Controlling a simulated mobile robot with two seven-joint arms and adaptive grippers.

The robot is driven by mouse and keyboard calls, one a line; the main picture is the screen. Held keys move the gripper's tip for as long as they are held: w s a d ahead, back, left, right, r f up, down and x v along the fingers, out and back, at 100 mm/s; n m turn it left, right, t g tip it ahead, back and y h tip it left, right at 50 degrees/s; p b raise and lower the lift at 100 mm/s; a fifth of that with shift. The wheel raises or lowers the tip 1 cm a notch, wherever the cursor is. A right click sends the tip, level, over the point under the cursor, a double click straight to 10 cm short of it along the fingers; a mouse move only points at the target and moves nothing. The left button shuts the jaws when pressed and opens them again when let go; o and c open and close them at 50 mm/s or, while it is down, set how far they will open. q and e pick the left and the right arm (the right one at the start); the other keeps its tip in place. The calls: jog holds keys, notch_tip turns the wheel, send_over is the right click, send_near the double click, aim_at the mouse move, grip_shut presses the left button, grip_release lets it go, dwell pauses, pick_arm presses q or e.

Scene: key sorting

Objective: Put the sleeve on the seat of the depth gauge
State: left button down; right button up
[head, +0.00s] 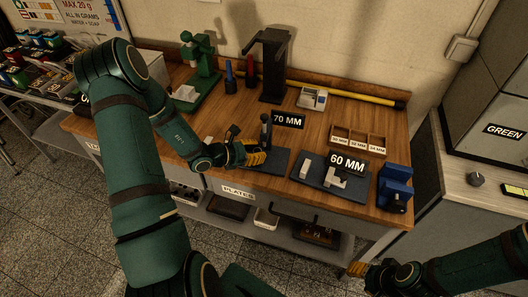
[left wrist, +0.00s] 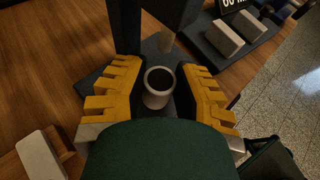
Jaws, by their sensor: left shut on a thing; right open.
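My left gripper (head: 258,157) is shut on a pale grey hollow sleeve (left wrist: 158,98). In the left wrist view its yellow fingers (left wrist: 158,92) flank the sleeve, whose dark open end faces the camera. The depth gauge is the dark stand (head: 266,128) beside the 70 MM sign, with a dark base plate (head: 280,160). In the wrist view a grey rod (left wrist: 166,41) shows just beyond the sleeve, below the dark column. I cannot tell whether the sleeve touches the seat. My right gripper (head: 357,269) is open and empty, low at the right, away from the table.
A 60 MM sign (head: 347,163) stands by another dark plate with pale blocks (head: 334,181). A blue vise-like tool (head: 394,188) is at the right end, and a wooden compartment tray (head: 358,141) behind. A tall black stand (head: 271,65) and green press (head: 203,70) stand at the back.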

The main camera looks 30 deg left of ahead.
pick_arm(q)
jog(key=x, duration=0.3)
jog(key=shift+s+f+b, duration=0.1)
jog(key=shift+f+b, duration=0.15)
jog(key=shift+b, duration=0.05)
jog(key=shift+a, duration=0.1)
jog(key=shift+f, duration=0.1)
jog(key=c, duration=0.8)
grip_release()
